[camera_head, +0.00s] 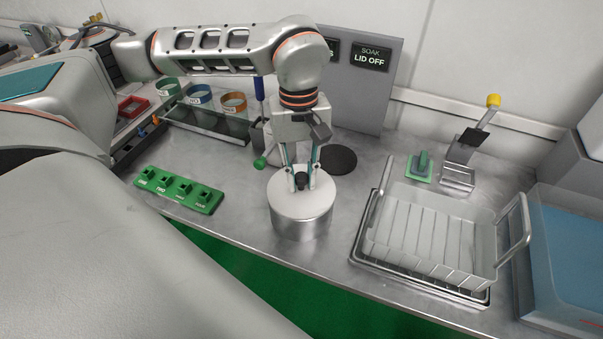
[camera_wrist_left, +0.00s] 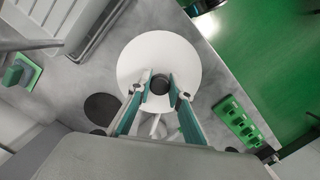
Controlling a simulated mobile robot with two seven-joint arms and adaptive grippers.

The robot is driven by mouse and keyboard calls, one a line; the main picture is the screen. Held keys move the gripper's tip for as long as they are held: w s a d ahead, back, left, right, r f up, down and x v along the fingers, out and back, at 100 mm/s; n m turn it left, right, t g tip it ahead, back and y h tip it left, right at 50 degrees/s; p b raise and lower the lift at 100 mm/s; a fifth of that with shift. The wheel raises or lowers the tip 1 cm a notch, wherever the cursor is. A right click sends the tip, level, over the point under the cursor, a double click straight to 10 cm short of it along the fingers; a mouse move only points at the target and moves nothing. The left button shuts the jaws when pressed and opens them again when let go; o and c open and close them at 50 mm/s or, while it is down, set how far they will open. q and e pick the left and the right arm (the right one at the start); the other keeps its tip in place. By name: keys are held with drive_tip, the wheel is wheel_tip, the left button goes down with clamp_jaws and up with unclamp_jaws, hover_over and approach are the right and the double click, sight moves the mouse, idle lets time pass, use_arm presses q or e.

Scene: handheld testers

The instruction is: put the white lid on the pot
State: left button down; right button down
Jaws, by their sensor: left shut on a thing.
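The white lid (camera_head: 299,203) is a round disc with a dark knob, and it lies level at the top of the metal pot (camera_head: 303,224). No gap shows between lid and pot in the head view, but I cannot tell whether it is fully seated. My left gripper (camera_head: 302,183) points down from above and is shut on the lid's knob. In the left wrist view the lid (camera_wrist_left: 186,60) fills the middle, with the left gripper's fingers (camera_wrist_left: 159,88) on either side of the knob; the pot is mostly hidden beneath. My right gripper is not in view.
A white wire basket (camera_head: 430,235) stands right of the pot. A black round pad (camera_head: 338,160) lies behind it. A green block with several pegs (camera_head: 179,190) is at left. A sign (camera_head: 369,58) reads "LID OFF". The counter's front edge is close to the pot.

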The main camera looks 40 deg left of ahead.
use_arm(q)
drive_tip(key=shift+f, duration=0.35)
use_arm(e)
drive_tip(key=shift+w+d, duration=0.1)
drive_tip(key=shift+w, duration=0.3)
